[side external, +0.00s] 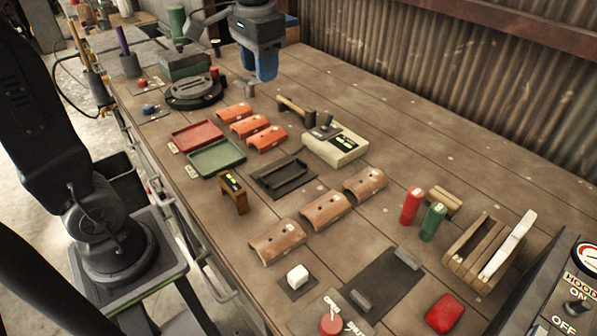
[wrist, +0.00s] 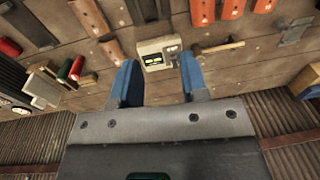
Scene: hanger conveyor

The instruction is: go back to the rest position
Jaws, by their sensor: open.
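My gripper (side external: 266,72) hangs in the air over the back part of the bench in the side external view, its blue fingers pointing down. In the wrist view my gripper (wrist: 158,62) shows two blue fingers spread apart with nothing held between them. The white-topped scale-like box (wrist: 158,52) shows between and beyond the fingertips. That same box (side external: 335,146) sits on the bench in the side external view, well apart from the fingers. No marker for a rest position can be made out.
The wooden bench (side external: 420,130) carries orange curved tiles (side external: 249,126), brown curved tiles (side external: 325,210), red and green trays (side external: 216,157), a hammer (side external: 296,108) and a dark round turntable (side external: 195,92). A corrugated wall (side external: 480,80) runs along the back. The bench near the wall is mostly clear.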

